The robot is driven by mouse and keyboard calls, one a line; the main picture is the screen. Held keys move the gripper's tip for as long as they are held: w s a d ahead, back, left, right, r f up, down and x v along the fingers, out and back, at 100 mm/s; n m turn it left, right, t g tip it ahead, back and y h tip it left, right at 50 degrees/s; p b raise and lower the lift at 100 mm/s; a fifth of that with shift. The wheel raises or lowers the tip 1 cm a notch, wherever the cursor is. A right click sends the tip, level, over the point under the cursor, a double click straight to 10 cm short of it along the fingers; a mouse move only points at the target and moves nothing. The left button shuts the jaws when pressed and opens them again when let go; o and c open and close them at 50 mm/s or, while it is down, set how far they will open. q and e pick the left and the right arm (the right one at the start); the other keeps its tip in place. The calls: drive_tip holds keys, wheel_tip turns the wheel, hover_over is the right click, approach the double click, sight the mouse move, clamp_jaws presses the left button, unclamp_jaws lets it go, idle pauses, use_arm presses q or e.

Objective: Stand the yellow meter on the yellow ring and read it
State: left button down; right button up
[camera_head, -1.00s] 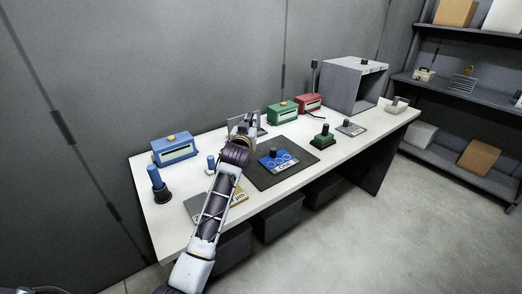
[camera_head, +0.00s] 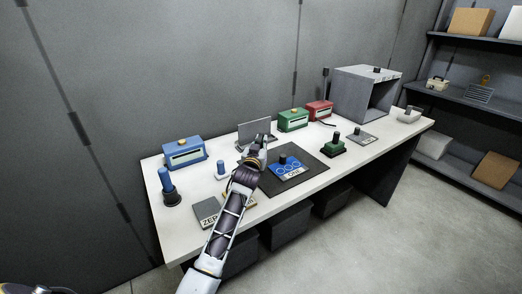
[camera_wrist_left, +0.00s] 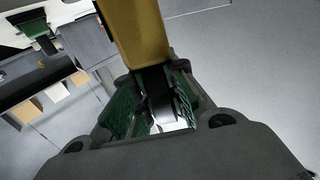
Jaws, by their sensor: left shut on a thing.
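My left gripper (camera_head: 258,157) is over the table, left of the blue ring-marked card, with its fingers mostly hidden behind the wrist. In the left wrist view the green-padded fingers (camera_wrist_left: 155,96) are shut on the dark part of a yellow-brown block (camera_wrist_left: 140,32), which I take to be the yellow meter. The meter cannot be made out clearly in the head view. I cannot make out a yellow ring. A tan plate (camera_head: 250,202) is largely covered by my left arm.
A blue box (camera_head: 184,153), green box (camera_head: 292,121) and red box (camera_head: 319,109) line the table's back. The blue card (camera_head: 292,169) lies on a black mat (camera_head: 312,178). A blue-handled tool (camera_head: 167,183), green stand (camera_head: 333,149) and grey open box (camera_head: 357,96) stand around.

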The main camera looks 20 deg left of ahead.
use_arm(q)
wheel_tip(320, 180, down, 2)
drive_tip(key=shift+f, duration=0.45)
use_arm(e)
drive_tip(key=shift+w, duration=1.2)
use_arm(q)
drive_tip(key=c, duration=1.9)
unclamp_jaws()
drive_tip(key=shift+f, duration=0.1)
drive_tip(key=o, duration=0.5)
drive_tip(key=shift+c, duration=0.2)
use_arm(e)
drive_tip(key=shift+s+d, duration=0.15)
drive_tip(key=shift+s, duration=0.9)
use_arm(q)
drive_tip(key=shift+r, duration=0.2)
use_arm(e)
drive_tip(key=shift+w, duration=0.1)
